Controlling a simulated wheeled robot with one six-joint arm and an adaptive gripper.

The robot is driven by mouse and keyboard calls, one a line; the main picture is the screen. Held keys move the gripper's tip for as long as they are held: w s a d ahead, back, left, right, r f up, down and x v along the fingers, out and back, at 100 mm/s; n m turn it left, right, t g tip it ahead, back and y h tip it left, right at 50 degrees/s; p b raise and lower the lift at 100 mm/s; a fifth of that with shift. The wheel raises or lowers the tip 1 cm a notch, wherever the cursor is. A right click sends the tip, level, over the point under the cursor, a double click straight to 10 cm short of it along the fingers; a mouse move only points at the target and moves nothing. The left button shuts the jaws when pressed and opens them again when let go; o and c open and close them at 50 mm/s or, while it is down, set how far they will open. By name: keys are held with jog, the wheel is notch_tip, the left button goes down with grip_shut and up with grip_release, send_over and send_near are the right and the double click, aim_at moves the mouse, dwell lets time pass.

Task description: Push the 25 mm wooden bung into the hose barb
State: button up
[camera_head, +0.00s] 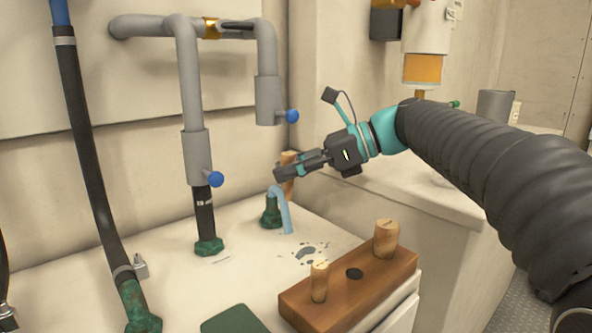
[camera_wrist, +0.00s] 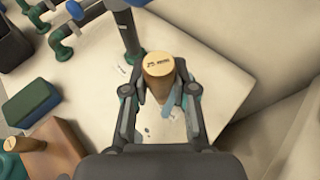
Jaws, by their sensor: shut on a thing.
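The 25 mm wooden bung (camera_head: 288,188) is held in my gripper (camera_head: 283,172), which is shut on it. In the wrist view the bung (camera_wrist: 158,66) stands between the fingers (camera_wrist: 160,92), its marked top facing the camera. The open hose barb (camera_head: 270,215) is a green, corroded fitting on the white surface. A stream of water (camera_head: 284,205) arcs out of its top and falls to the right. The bung is above and slightly right of the barb in the head view, apparently apart from it. In the wrist view the bung and fingers hide the barb; some water shows below.
A wooden rack (camera_head: 340,296) in front holds two other bungs (camera_head: 319,281) beside an empty hole. Grey pipes with blue-handled valves (camera_head: 215,179) and a black hose (camera_head: 88,150) stand left. A green pad (camera_head: 234,320) lies at the front. A wall corner is behind.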

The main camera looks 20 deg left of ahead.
jog(key=shift+w+a+f+p, duration=0.1)
jog(key=shift+w+a+p, duration=0.35)
jog(key=shift+a+p, duration=0.35)
jog(key=shift+w+a+r+p, duration=0.1)
jog(key=shift+w+a+p, duration=0.3)
jog(key=shift+a+p, duration=0.4)
jog(key=shift+w+a+f+p, duration=0.1)
jog(key=shift+w+a+p, duration=0.4)
jog(key=shift+a, duration=0.45)
jog(key=shift+d+p, duration=0.15)
jog(key=shift+p, duration=0.85)
jog(key=shift+f+b, duration=0.65)
jog(key=shift+f, duration=1.3)
dwell(0.3)
jog(key=o, duration=0.9)
jog(key=shift+o, duration=0.2)
